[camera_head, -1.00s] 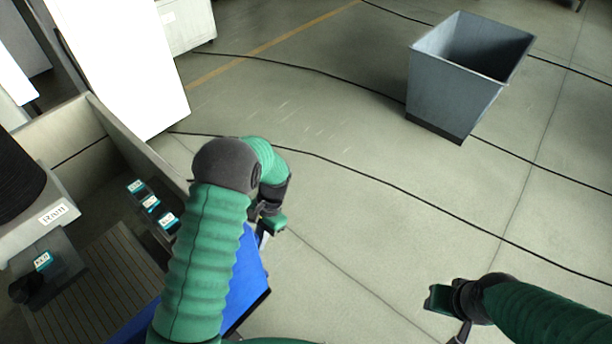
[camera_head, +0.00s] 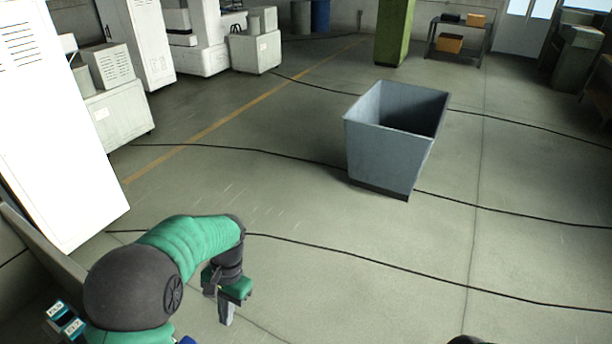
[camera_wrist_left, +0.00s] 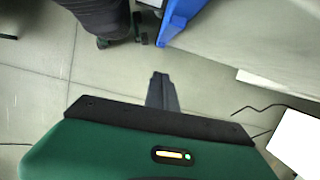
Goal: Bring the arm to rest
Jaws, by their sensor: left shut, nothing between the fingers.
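My left arm, green with dark joints, comes in at the lower left of the head view. My left gripper (camera_head: 226,312) hangs below its dark wrist, pointing down over the floor. Its fingers are shut with nothing between them. In the wrist view the closed dark fingers (camera_wrist_left: 161,90) stick out past the green and black housing over pale floor. Of my right arm only a small dark piece shows at the bottom edge of the head view. The right gripper's fingers are out of the picture.
A grey open bin (camera_head: 380,155) stands on the floor ahead. A tall white cabinet (camera_head: 55,140) is at the left, with small teal-labelled blocks (camera_head: 62,318) below it. A blue surface (camera_wrist_left: 192,18) is near the fingers in the wrist view.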

